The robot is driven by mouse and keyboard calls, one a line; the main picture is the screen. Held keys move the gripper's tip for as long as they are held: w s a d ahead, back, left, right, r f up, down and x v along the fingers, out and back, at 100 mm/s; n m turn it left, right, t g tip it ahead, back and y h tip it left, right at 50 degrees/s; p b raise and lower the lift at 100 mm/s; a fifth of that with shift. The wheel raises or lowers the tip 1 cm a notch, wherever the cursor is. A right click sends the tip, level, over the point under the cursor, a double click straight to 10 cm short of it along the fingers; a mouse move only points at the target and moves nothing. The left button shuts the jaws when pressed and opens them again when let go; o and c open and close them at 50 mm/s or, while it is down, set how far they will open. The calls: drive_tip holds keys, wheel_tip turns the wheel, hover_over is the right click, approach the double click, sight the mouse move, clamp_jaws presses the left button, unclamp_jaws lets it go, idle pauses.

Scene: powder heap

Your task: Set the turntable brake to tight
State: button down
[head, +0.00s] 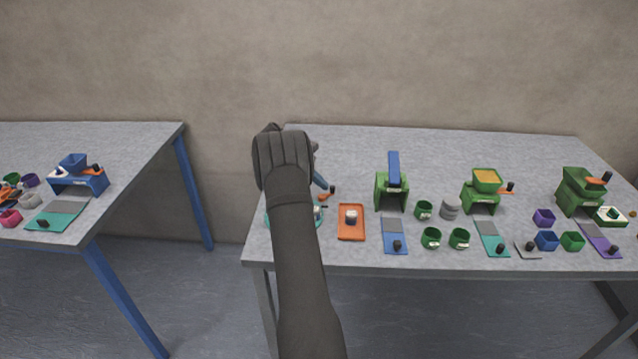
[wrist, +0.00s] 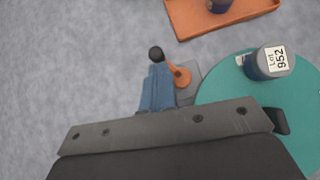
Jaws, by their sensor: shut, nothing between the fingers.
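The teal turntable (wrist: 225,105) carries a dark cup (wrist: 258,70) with a white label reading "Lot 952". In the head view my arm hides most of the turntable (head: 320,221). Beside it is an orange brake lever (wrist: 181,76) with a black knob (wrist: 156,54), on a small grey plate; the lever also shows in the head view (head: 325,195). My gripper (wrist: 158,72) has its blue fingers shut and empty, close beside the lever and just short of the knob in the picture. I cannot tell whether they touch. Any brake markings are not readable.
An orange tray (head: 341,235) with a small cup stands right of the turntable. Further right are green mills (head: 381,193), green cups (head: 424,212) and coloured slides with black knobs. A second table (head: 120,150) stands at left. The table behind the tray is clear.

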drive_tip(key=shift+d+r, duration=0.1)
drive_tip(key=shift+d, duration=0.15)
drive_tip(key=shift+s, duration=0.1)
drive_tip(key=shift+s+a, duration=0.25)
drive_tip(key=shift+s, duration=0.4)
drive_tip(key=shift+a, duration=0.1)
drive_tip(key=shift+w+a, duration=0.15)
drive_tip(key=shift+a, duration=0.1)
drive_tip(key=a, duration=0.2)
drive_tip(key=w+a, duration=0.1)
drive_tip(key=shift+w+a+r, duration=0.1)
drive_tip(key=shift+w+a, duration=0.05)
drive_tip(key=shift+a, duration=0.2)
drive_tip(key=w+v, duration=0.1)
drive_tip(key=v, duration=0.8)
drive_tip(key=shift+w+d+r, duration=0.2)
drive_tip(key=shift+r, duration=0.05)
